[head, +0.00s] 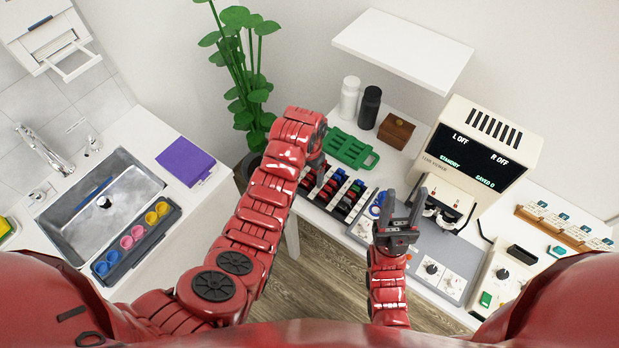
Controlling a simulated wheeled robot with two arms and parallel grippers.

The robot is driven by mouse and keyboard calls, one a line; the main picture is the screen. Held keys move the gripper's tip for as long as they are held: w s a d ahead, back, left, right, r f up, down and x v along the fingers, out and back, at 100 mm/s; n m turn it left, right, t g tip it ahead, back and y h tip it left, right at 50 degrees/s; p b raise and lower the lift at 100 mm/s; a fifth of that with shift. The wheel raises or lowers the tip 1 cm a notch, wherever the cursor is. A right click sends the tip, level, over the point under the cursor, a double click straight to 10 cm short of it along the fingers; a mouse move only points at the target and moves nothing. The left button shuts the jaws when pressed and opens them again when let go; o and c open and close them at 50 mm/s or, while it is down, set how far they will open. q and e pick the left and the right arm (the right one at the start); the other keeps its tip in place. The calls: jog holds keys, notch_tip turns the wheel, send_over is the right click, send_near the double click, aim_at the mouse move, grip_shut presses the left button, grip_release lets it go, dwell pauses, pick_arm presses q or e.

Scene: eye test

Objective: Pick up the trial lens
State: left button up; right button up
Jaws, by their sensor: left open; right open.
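A dark rack (337,207) on the table holds several small red, blue, green and black pieces in rows, which look like trial lenses. A blue ring (376,207), possibly a trial lens, lies just right of the rack, beside my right gripper. My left gripper (319,172) is mostly hidden behind its own wrist; its visible finger is over the rack's upper left part, and contact cannot be told. My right gripper (402,208) is open, with nothing seen between its upright fingers, in front of the lens-meter device (473,153).
A green tray (348,148), white and black bottles (369,107) and a brown box (396,130) stand behind the rack. A control box (500,280) is at right.

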pick_arm(q)
jog(key=shift+s+f, duration=0.1)
jog(key=shift+f, duration=0.7)
grip_shut()
